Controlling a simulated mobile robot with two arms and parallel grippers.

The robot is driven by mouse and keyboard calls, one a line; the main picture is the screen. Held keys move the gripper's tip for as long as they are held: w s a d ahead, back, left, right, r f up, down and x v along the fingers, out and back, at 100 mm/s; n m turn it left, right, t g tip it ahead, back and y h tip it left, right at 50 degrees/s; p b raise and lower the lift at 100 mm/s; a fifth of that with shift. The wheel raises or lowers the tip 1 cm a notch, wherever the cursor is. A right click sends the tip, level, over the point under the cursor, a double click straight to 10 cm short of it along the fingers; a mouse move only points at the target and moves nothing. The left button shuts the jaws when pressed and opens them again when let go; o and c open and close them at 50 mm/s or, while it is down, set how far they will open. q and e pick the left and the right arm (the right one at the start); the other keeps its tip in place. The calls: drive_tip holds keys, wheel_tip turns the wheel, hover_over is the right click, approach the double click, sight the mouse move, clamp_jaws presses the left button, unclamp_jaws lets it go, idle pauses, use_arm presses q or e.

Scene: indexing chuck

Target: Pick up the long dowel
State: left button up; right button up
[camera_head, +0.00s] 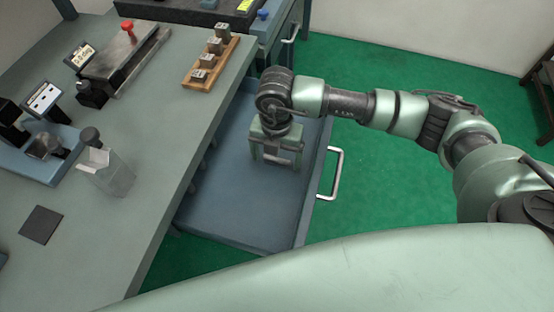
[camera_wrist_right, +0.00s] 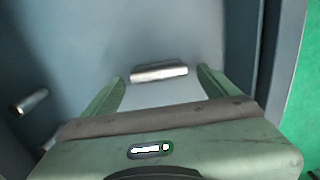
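My right gripper (camera_head: 275,161) reaches down into the open blue drawer (camera_head: 225,205), its fingers spread. In the right wrist view, a silvery metal dowel (camera_wrist_right: 158,72) lies at the far end of the gap between the fingers. Its length runs across the gap, from near one finger to near the other; I cannot tell whether it touches either. A second metal dowel (camera_wrist_right: 30,102) lies outside the fingers to the left, with part of another piece (camera_wrist_right: 48,144) below it, mostly hidden by the gripper. My left gripper is not in view.
The drawer's wall runs close to the right finger in the wrist view. The drawer handle (camera_head: 335,172) is at its right side. The grey bench top (camera_head: 165,110) left of it holds a wooden block rack (camera_head: 212,64), a clear container (camera_head: 106,172) and fixtures. Green floor lies beyond.

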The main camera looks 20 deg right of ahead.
drive_tip(key=c, duration=1.3)
